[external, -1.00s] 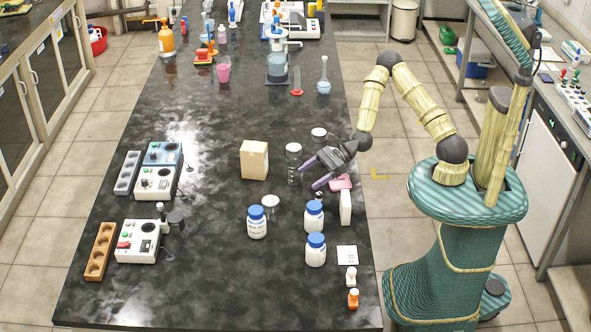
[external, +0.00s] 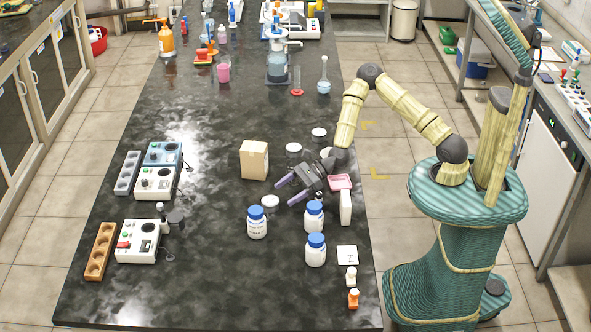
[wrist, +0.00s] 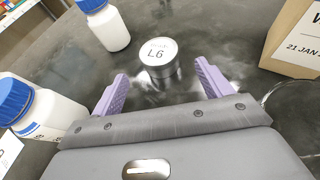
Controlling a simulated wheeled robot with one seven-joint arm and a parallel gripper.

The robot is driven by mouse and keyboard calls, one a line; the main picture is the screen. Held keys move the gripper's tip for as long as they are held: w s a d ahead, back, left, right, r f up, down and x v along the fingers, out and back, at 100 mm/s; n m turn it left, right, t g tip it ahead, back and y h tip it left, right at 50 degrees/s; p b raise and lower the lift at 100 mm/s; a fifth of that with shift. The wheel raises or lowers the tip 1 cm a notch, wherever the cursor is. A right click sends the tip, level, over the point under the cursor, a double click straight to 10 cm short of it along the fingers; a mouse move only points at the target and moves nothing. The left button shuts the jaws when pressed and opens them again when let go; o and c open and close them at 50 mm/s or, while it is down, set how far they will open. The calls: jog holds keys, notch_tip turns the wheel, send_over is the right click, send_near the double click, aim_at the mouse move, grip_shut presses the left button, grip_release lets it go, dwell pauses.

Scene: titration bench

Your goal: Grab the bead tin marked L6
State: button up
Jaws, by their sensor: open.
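The bead tin marked L6 (wrist: 158,58) is a short grey metal tin with a white lid, upright on the dark bench. In the external view it is the low white-topped tin (external: 270,201) left of my gripper. My gripper (external: 287,191) is open and low over the bench, its purple fingers pointing at the tin. In the wrist view the tin is ahead of my open gripper (wrist: 161,82), roughly centred between the fingers and beyond their tips. Nothing is between the fingers.
A blue-capped bottle (external: 257,223) stands close to the tin, and two more (external: 314,217) stand nearer the front right. A cardboard box (external: 254,160) is behind the tin. A pink tray (external: 341,182) and white-lidded containers (external: 319,133) are near my gripper.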

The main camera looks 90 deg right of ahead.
aim_at(275, 199)
jog(key=x, duration=0.5)
jog(key=shift+w+a+f, duration=0.1)
jog(key=shift+w+a, duration=0.1)
jog(key=shift+w, duration=0.05)
jog(key=c, duration=1.1)
jog(key=shift+o, duration=0.2)
notch_tip(275, 199, up, 10)
jog(key=shift+r, duration=0.1)
